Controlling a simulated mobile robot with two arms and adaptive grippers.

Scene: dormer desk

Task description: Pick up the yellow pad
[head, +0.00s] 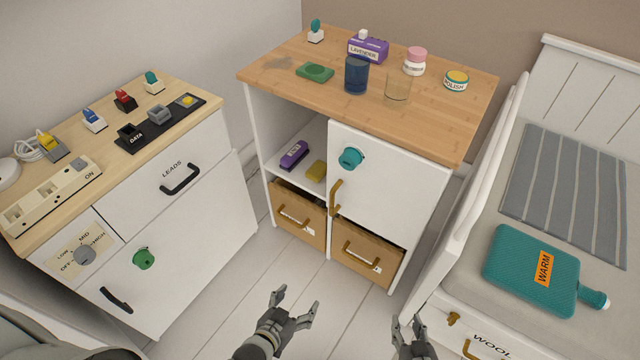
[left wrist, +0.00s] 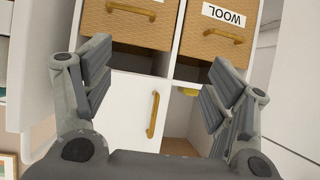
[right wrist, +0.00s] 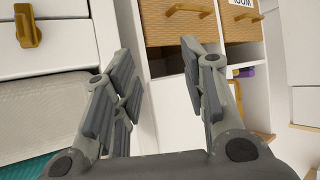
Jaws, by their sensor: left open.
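The yellow pad (head: 316,170) lies on the open shelf of the wooden-topped cabinet, right of a purple box (head: 293,155). A small part of the pad (left wrist: 187,91) shows in the left wrist view, between the fingers near the right one. My left gripper (head: 297,303) is open and empty, in front of the cabinet over the floor, apart from the pad. My right gripper (head: 409,322) is open and empty, further right near the bed. In the right wrist view, the purple box (right wrist: 247,72) shows beyond the right finger.
Two woven drawers (head: 299,219) (head: 367,257) sit below the shelf. A white door (head: 385,185) with a teal knob is right of the shelf. The bed (head: 470,262) stands right, a white desk unit (head: 190,225) left. Floor between is clear.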

